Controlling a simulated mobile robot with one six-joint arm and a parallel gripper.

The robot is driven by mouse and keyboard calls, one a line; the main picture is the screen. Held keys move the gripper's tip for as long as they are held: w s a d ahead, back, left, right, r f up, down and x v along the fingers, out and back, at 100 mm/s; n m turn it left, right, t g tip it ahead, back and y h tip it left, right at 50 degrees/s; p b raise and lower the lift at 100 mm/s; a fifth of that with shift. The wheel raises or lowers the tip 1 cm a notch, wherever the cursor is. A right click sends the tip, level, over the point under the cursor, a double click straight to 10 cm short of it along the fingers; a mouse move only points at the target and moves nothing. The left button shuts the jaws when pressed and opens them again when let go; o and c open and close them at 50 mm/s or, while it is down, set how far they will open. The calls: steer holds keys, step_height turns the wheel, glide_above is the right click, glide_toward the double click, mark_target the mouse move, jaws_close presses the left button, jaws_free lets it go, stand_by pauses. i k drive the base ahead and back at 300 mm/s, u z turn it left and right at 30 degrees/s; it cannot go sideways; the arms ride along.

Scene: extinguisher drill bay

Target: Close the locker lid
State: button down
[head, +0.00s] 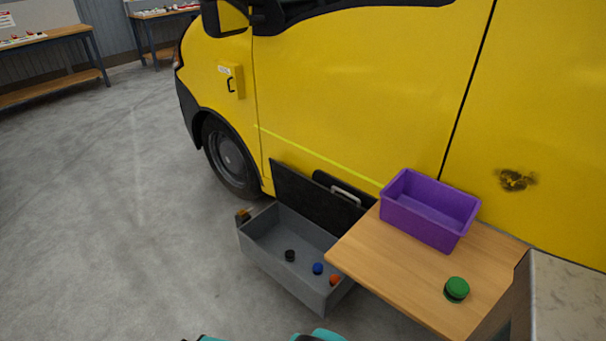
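The locker (283,278) is an open grey box on the floor beside the yellow van, left of the wooden table. Its dark lid (305,200) stands up along the back edge, on the van side, so the locker is open. Inside lie a black round item (290,256), a blue one (318,268) and an orange one (335,280). A small orange and dark part (243,215) sits at the locker's left corner. My gripper is not in view. Teal parts show at the bottom edge, too cut off to tell what they are.
The yellow van (350,90) stands close behind the lid. A black object with a pale handle (346,196) is behind the lid. The wooden table (400,265) overlaps the locker's right end, bearing a purple bin (425,228) and green round item (457,289). Floor at left is clear.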

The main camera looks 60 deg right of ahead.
mark_target(332, 212)
steer(key=z, duration=0.05)
steer(key=i, duration=0.9)
steer(key=u, duration=0.05)
